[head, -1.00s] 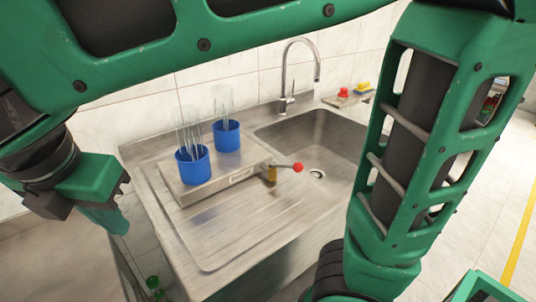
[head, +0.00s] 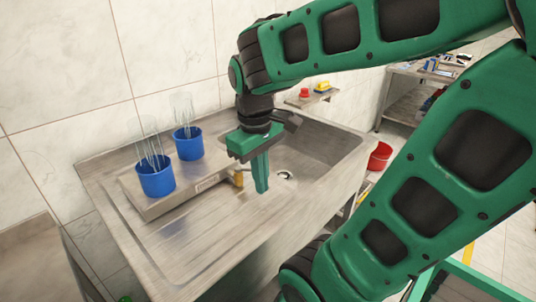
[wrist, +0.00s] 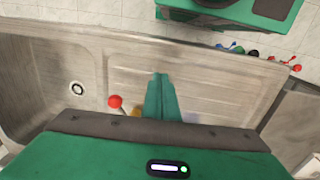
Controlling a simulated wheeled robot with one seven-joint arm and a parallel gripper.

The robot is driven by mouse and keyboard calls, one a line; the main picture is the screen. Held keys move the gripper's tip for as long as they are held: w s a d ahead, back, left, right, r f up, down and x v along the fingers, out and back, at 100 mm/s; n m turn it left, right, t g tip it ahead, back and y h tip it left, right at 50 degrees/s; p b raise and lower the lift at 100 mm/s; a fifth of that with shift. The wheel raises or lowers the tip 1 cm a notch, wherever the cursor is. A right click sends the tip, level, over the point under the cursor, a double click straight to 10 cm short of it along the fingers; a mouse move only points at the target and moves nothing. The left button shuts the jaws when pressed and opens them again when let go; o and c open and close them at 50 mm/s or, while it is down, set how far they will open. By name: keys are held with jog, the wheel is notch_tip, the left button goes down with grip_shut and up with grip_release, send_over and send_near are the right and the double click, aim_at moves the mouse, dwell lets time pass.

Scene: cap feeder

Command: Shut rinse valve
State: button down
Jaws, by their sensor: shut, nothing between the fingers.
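The rinse valve is a brass body (head: 238,179) on the front right of a raised steel box. Its lever ends in a red ball, hidden behind my gripper in the head view. In the wrist view the red ball (wrist: 115,101) shows left of my fingers, with a bit of brass body (wrist: 136,112) between them. My gripper (head: 261,188) is shut and empty, pointing down in front of the valve. Its closed fingers also show in the wrist view (wrist: 160,78). I cannot tell whether they touch the lever.
The steel box (head: 160,205) bears two blue cups (head: 155,181) (head: 188,147) with clear tubes. The sink basin with its drain (head: 285,175) lies to the right. A small shelf (head: 307,99) holds a red and a yellow item. The drainboard front is clear.

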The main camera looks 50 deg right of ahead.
jog(key=w+d+r+y, duration=0.4)
jog(key=w+d+y, duration=0.1)
jog(key=w+d, duration=0.5)
jog(key=d+r+n+t+y, duration=0.1)
jog(key=d+n, duration=0.4)
jog(key=d, duration=0.6)
jog(key=shift+s+d+r+n+t+y, duration=0.3)
jog(key=shift+s+d+r+t+y, duration=0.1)
jog(key=shift+r+y, duration=0.4)
jog(key=shift+a, duration=0.15)
